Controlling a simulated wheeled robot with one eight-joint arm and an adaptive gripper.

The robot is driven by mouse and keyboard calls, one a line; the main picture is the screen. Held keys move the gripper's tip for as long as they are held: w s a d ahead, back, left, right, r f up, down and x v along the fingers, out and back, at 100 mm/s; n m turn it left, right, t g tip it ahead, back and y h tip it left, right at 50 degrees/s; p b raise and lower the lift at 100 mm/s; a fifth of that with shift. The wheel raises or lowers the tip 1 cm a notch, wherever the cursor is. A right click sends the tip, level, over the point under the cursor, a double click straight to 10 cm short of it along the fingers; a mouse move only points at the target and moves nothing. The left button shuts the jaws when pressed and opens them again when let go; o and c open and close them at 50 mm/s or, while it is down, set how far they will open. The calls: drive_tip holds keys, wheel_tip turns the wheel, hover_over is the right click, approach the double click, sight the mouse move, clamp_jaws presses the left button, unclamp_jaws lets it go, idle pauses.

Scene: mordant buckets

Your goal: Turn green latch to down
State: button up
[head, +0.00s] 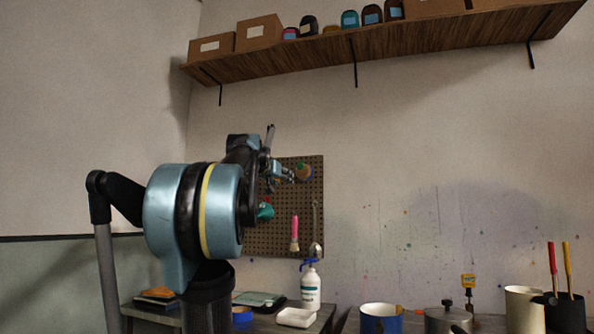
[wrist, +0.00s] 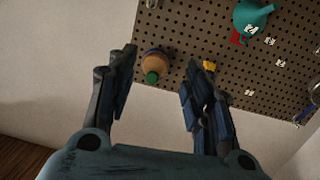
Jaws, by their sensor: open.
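A tan, rounded piece with a green end (wrist: 152,77) sits on the pegboard (wrist: 205,45) and shows between my fingertips in the wrist view. The tan piece also shows in the head view (head: 304,172), near the top of the board. The green end is the only green part I can make out as the latch; its turn position is unclear. My gripper (wrist: 160,85) is open and empty, its two fingers on either side of the piece in the picture. In the head view my gripper (head: 287,173) is just left of it. I cannot tell whether they touch.
A teal item (head: 265,211) and a pink-handled brush (head: 295,232) hang on the pegboard. A wooden shelf (head: 355,60) with boxes runs above. A white bottle (head: 311,289), a blue pot (head: 381,318) and a metal pot (head: 447,319) stand below. The wall right of the board is bare.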

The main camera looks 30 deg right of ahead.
wheel_tip(320, 180, up, 8)
drive_tip(key=w+d+t, duration=0.1)
drive_tip(key=w+d, duration=0.1)
drive_tip(key=d, duration=0.1)
approach(300, 166)
drive_tip(key=x, duration=0.9)
drive_tip(key=shift+w, duration=0.1)
drive_tip(key=shift+c, duration=0.3)
drive_tip(key=shift+r+t, duration=0.1)
drive_tip(key=shift+t, duration=0.2)
drive_tip(key=c, duration=1)
